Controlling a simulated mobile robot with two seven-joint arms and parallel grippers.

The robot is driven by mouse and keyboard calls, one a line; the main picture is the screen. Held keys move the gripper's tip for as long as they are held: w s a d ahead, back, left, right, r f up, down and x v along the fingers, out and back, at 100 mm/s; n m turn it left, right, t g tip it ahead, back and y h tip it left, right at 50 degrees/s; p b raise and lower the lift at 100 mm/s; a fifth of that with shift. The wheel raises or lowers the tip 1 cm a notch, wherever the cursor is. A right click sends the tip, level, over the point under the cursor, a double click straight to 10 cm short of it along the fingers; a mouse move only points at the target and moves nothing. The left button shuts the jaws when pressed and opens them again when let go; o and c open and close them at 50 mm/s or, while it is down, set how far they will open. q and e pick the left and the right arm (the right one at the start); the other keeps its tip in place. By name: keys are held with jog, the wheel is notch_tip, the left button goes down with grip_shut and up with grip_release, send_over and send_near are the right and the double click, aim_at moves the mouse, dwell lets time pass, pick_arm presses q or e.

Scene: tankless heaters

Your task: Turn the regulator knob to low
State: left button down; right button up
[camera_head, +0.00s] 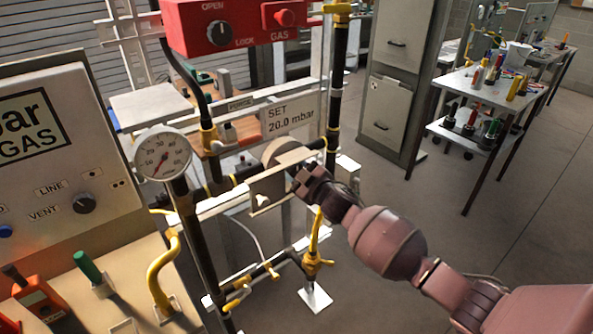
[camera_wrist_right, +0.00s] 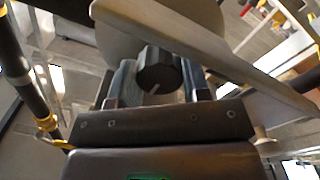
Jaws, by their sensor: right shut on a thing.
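The regulator (camera_head: 284,151) is a pale round body on the dark horizontal pipe, below the "SET 20.0 mbar" sign (camera_head: 291,118). Its dark, faceted regulator knob (camera_wrist_right: 155,66) with a white mark shows in the right wrist view; the head view hides it behind my gripper and a pale plate. My right gripper (camera_head: 303,180) reaches in from the right at the regulator. In the right wrist view its fingers (camera_wrist_right: 158,84) are shut on the knob, one on each side. The words for the knob's settings cannot be read. My left gripper is not in view.
A pale bracket plate (camera_head: 268,191) stands close beside my right gripper. A pressure gauge (camera_head: 162,153) and a black vertical pipe (camera_head: 196,240) are to the left. A yellow-handled valve (camera_head: 316,245) is below. A red gas box (camera_head: 240,25) is above.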

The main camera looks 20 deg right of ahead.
dwell(0.4)
jog(key=o, duration=0.6)
jog(key=shift+o, duration=0.2)
